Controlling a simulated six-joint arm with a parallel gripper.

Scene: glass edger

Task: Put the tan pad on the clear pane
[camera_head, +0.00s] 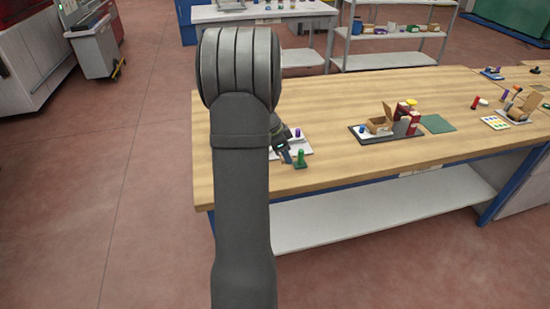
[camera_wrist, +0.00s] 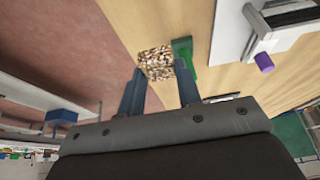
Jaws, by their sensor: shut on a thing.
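In the wrist view a speckled tan-and-brown block, which looks like the tan pad (camera_wrist: 156,60), sits between the two fingertips of my gripper (camera_wrist: 159,67). The fingers are shut on it. In the head view my arm hides most of my gripper (camera_head: 286,153), which shows low over the near left part of the table; the pad cannot be made out there. I cannot pick out the clear pane in either view. A white board (camera_head: 303,149) lies beside my gripper, partly behind my arm; it also shows at the upper right of the wrist view (camera_wrist: 232,33).
A green piece (camera_head: 300,160) stands close to my gripper; it shows just beyond the pad in the wrist view (camera_wrist: 184,48). A purple cylinder (camera_wrist: 264,62) is at the white board. A dark tray (camera_head: 360,134) with a cardboard box is further right. Bare wooden tabletop (camera_head: 340,100) lies between.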

